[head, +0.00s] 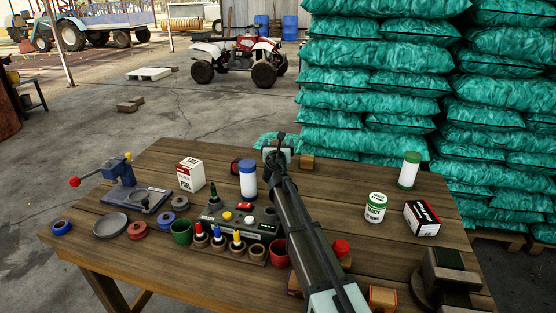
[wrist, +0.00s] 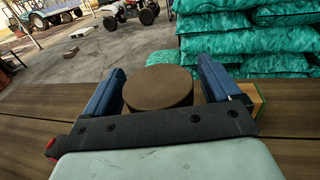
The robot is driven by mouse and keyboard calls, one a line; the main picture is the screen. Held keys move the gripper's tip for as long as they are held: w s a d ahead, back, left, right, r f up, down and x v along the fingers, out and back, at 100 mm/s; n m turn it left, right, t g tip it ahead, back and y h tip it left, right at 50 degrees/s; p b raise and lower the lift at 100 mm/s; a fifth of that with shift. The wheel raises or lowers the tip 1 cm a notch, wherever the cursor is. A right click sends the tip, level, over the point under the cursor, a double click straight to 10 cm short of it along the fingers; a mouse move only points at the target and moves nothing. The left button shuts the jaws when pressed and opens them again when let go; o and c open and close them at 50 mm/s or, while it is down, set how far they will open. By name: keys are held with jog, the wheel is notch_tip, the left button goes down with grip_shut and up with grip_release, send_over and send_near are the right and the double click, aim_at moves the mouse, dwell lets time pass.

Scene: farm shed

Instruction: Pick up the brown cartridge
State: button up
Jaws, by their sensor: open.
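In the wrist view, a brown round-topped cylinder, which looks like the brown cartridge (wrist: 158,86), stands between the two blue fingers of my gripper (wrist: 162,72). The fingers are open, one on each side of it. A narrow gap shows on the right; on the left I cannot tell whether the finger touches. Its lower part is hidden behind the dark gripper bar. In the head view my gripper (head: 279,146) is at the far edge of the wooden table, and I cannot make out the cartridge there.
A small wooden block (head: 307,161) is just right of my gripper, and a dark red object (head: 236,166) is to its left. Teal sacks (head: 375,80) are stacked behind the table (head: 340,178).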

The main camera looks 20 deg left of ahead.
jog(key=shift+c, duration=0.5)
jog(key=c, duration=1.5)
